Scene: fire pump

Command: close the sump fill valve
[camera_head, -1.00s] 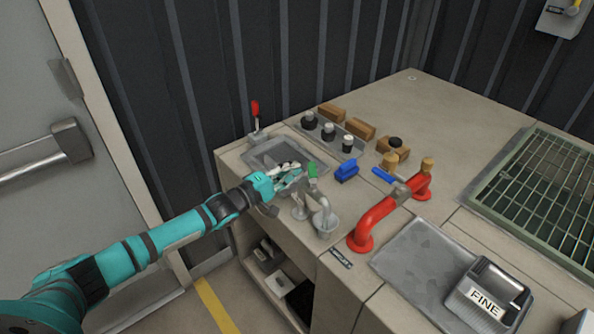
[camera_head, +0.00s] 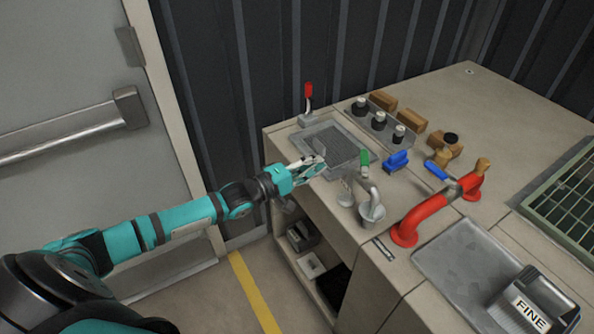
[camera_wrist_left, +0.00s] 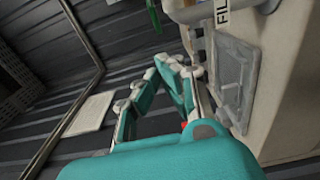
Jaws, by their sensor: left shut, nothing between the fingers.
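A small tap with a green handle (camera_head: 364,160) stands at the front left edge of the bench. Its grey curved spout (camera_head: 370,190) ends over a small grey cup (camera_head: 372,215). In the left wrist view a partly cut-off label starting "FIL" (camera_wrist_left: 222,12) is on the pale pipework at the top. My left gripper (camera_head: 318,162) is shut and empty, just left of the green handle and apart from it in the head view, over the front of the sunken grate. It also shows in the left wrist view (camera_wrist_left: 172,68). My right gripper is not in view.
A grey sunken grate (camera_head: 340,143) and a red-tipped lever (camera_head: 308,95) lie behind the gripper. A grey door (camera_head: 70,90) is left.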

